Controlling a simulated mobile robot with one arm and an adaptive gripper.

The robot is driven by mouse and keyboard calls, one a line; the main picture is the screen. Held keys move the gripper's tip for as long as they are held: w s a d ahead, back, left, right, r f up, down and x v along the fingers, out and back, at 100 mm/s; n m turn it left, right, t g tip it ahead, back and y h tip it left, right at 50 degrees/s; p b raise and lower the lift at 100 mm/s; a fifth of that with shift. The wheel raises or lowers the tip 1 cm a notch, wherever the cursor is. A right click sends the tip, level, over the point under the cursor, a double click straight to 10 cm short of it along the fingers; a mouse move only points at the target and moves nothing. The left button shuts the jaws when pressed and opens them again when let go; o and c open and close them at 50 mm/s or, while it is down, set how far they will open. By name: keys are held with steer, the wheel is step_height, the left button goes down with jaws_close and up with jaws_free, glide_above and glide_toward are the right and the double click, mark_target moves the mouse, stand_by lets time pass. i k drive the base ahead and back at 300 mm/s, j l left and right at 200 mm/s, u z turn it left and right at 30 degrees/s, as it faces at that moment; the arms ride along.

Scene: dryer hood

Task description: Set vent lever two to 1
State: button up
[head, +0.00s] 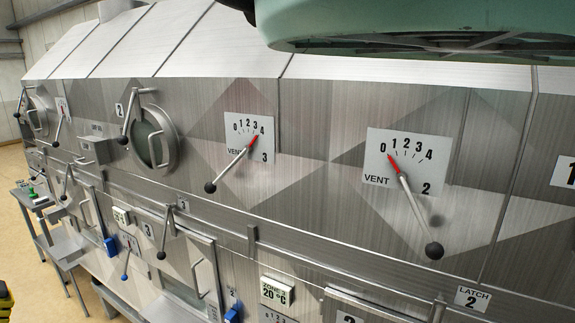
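Vent lever two (416,212) is a pale rod with a black ball knob at its lower right end and a red pointer tip at its upper left end. It is mounted on a white plate (408,180) marked VENT 2 with a scale from 0 to 4, on the right of the head view. The red tip points at about 0. The knob hangs down to the lower right, clear of the plate. My gripper is not visible in the head view, and nothing touches the lever.
The vent 3 lever (232,167) is to the left, its red tip near 4. Beyond it is a round hatch (152,137) with handles. Below are a ledge, a zone 3 display (275,293) and a LATCH 2 label (473,299). A teal part of mine overhangs the top right.

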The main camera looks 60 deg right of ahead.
mark_target(434, 250)
steer(key=k+j+z, duration=0.15)
steer(key=z, duration=0.25)
steer(key=k+j+z, duration=0.1)
steer(key=z, duration=0.3)
steer(key=k+z, duration=0.2)
steer(key=z, duration=0.2)
